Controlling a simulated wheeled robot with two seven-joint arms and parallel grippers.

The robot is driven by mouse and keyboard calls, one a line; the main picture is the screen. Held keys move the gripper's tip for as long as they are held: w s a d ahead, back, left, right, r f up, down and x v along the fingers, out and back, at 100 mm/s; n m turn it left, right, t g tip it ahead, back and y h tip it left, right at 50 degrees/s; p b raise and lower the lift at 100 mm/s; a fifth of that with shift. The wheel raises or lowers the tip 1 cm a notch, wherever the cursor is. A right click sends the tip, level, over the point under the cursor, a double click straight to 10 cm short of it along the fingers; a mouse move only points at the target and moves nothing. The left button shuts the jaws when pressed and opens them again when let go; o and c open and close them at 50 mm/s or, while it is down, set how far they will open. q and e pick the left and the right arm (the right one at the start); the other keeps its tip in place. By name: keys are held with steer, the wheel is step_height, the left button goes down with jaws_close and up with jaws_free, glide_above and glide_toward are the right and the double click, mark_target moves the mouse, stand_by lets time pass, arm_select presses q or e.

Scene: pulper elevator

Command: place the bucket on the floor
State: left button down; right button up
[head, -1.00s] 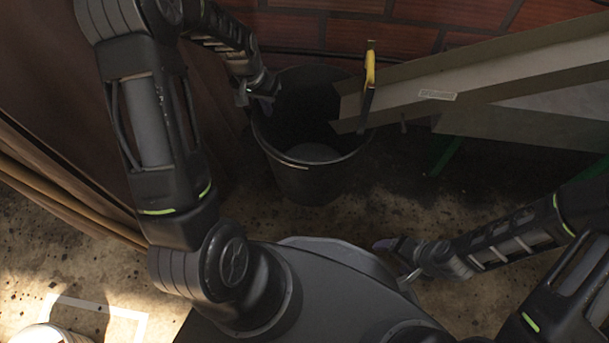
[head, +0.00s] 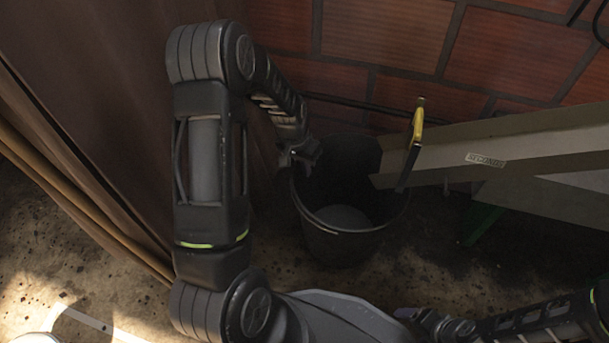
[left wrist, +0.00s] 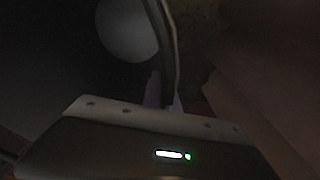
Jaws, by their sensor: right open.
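The black bucket (head: 345,240) is upright below the chute's end in the head view. I cannot tell whether its base touches the floor (head: 430,270). My left gripper (head: 303,160) is at its left rim. In the left wrist view the rim (left wrist: 170,50) runs between the two fingers (left wrist: 165,92), which look shut on it; the pale bucket bottom (left wrist: 128,28) shows beside it. My right gripper (head: 408,314) is open and empty, low in the head view and apart from the bucket.
A metal chute (head: 490,155) comes in from the right, its end over the bucket; a yellow-handled clamp (head: 416,130) sits on it. A brick wall (head: 400,40) is behind, a brown panel (head: 90,120) at left. Dirt floor is open at lower left (head: 40,240).

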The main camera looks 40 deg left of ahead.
arm_select(q)
steer(key=shift+f+b, duration=0.4)
steer(key=shift+f, duration=1.05)
steer(key=shift+f, duration=0.15)
steer(key=c, duration=1.7)
jaws_free()
steer(key=r+p, duration=0.1)
steer(key=r, duration=0.3)
steer(key=s+r+p, duration=0.1)
steer(key=r+p, duration=0.1)
steer(key=r, duration=0.2)
steer(key=s+a+r+p, duration=0.1)
steer(key=r, duration=0.3)
steer(key=shift+p, duration=0.4)
